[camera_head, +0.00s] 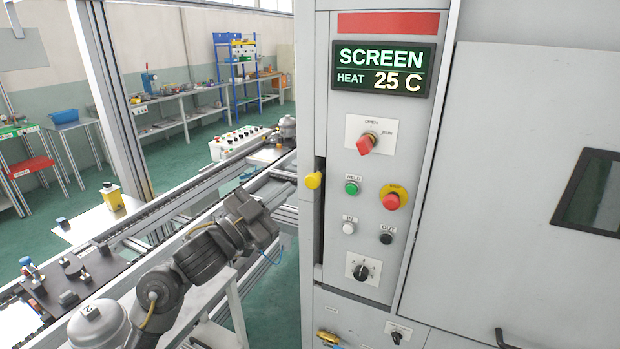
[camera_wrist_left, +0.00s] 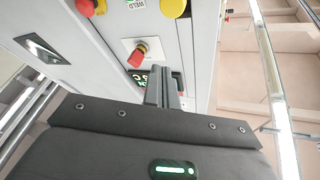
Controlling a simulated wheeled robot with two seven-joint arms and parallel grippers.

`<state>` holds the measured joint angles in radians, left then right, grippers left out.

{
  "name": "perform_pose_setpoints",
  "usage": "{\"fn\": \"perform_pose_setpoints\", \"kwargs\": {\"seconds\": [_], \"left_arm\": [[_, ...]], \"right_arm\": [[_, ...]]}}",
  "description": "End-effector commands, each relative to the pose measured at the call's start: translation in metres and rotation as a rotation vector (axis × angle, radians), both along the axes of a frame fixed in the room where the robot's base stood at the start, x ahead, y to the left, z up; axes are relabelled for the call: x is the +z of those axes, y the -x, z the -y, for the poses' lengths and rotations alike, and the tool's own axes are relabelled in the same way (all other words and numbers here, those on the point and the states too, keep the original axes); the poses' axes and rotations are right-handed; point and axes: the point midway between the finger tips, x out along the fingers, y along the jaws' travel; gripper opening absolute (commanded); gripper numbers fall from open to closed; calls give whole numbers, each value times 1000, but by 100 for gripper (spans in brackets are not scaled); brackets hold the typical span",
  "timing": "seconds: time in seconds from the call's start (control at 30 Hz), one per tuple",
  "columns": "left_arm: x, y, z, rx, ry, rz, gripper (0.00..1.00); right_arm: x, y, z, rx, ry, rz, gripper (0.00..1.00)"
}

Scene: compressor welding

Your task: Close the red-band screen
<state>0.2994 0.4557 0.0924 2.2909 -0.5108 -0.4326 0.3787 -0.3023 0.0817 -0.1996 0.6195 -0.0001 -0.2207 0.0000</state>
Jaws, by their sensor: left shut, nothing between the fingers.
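The grey machine cabinet carries a red band (camera_head: 388,22) above a dark display (camera_head: 384,69) reading "SCREEN HEAT 25 C". A yellow knob (camera_head: 314,180) sticks out of a dark vertical slot at the panel's left edge; it also shows in the left wrist view (camera_wrist_left: 172,8). A red selector knob (camera_head: 366,144) sits on a plate marked OPEN and RUN. My left gripper (camera_head: 258,222) is left of the cabinet, lower than the yellow knob and apart from it. In the left wrist view its fingers (camera_wrist_left: 164,92) are shut and empty, partly hiding the display. My right gripper is out of view.
A green WELD button (camera_head: 352,187), a red emergency stop (camera_head: 392,200), small buttons and a black selector (camera_head: 361,271) sit on the panel. A large door with a window (camera_head: 592,192) is at right. A rail line with a fixture plate (camera_head: 72,285) runs at left.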

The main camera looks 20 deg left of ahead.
Motion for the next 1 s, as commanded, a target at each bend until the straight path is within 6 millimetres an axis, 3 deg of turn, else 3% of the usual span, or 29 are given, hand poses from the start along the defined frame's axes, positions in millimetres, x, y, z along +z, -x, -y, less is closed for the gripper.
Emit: {"fn": "perform_pose_setpoints", "kwargs": {"seconds": [0.17, 0.6, 0.73, 1.0], "left_arm": [[8, -15, 7, -1, 5, -1, 0], [34, -89, 42, 0, 4, -3, 0], [10, -89, 31, 2, 3, -8, 0], [-6, -91, 24, 1, 0, -2, 0]], "right_arm": [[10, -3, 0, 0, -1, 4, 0], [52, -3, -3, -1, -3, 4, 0], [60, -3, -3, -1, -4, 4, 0], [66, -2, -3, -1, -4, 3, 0]]}}
